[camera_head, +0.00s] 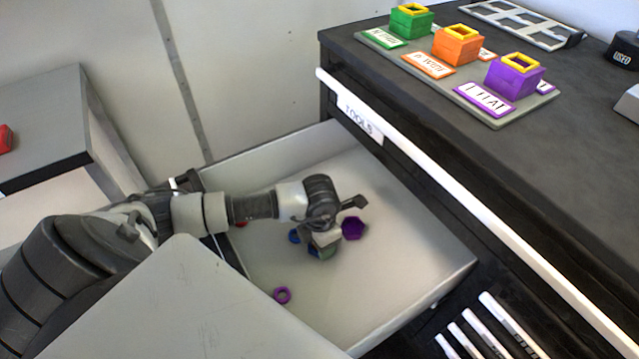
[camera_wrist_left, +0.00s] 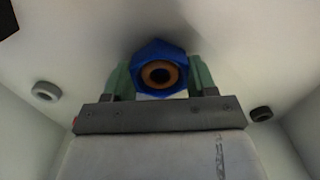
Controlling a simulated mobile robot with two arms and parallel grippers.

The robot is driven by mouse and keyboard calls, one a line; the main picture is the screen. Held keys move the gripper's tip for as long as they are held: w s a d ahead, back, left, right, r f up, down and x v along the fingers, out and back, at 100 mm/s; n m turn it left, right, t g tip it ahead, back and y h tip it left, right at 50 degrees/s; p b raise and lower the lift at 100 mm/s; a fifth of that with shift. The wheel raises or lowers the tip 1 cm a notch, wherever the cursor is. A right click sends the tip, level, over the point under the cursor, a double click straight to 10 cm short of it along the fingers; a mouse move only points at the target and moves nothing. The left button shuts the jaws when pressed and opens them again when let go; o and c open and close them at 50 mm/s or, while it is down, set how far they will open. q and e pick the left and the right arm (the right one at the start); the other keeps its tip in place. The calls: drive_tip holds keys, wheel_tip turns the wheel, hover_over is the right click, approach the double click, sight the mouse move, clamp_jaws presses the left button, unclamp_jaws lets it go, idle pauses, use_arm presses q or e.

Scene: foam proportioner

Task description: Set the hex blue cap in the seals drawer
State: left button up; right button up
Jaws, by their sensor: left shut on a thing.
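The hex blue cap (camera_wrist_left: 160,70), with an orange ring inside it, is between the green fingers of my left gripper (camera_wrist_left: 158,80) in the left wrist view. The gripper is shut on it. In the head view my left gripper (camera_head: 322,247) points down inside an open, pale drawer (camera_head: 400,262), low over its floor; the cap is mostly hidden there. I cannot tell whether the cap touches the floor. No label on this open drawer is readable. My right gripper is not in view.
A purple hex piece (camera_head: 353,228), a blue piece (camera_head: 294,237) and a purple ring (camera_head: 282,295) lie in the drawer. The TOOLS drawer front (camera_head: 360,118) is above. Colored blocks stand on a tray (camera_head: 497,122) on the cabinet top. The drawer's right part is clear.

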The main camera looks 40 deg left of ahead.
use_arm(q)
drive_tip(key=shift+f, duration=0.25)
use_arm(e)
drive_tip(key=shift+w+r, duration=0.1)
use_arm(q)
drive_tip(key=shift+f, duration=0.1)
drive_tip(key=o, duration=0.8)
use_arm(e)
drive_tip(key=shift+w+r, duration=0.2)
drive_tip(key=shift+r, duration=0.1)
use_arm(q)
wheel_tip(320, 180, up, 12)
drive_tip(key=shift+r+p, duration=0.15)
drive_tip(key=shift+p, duration=0.7)
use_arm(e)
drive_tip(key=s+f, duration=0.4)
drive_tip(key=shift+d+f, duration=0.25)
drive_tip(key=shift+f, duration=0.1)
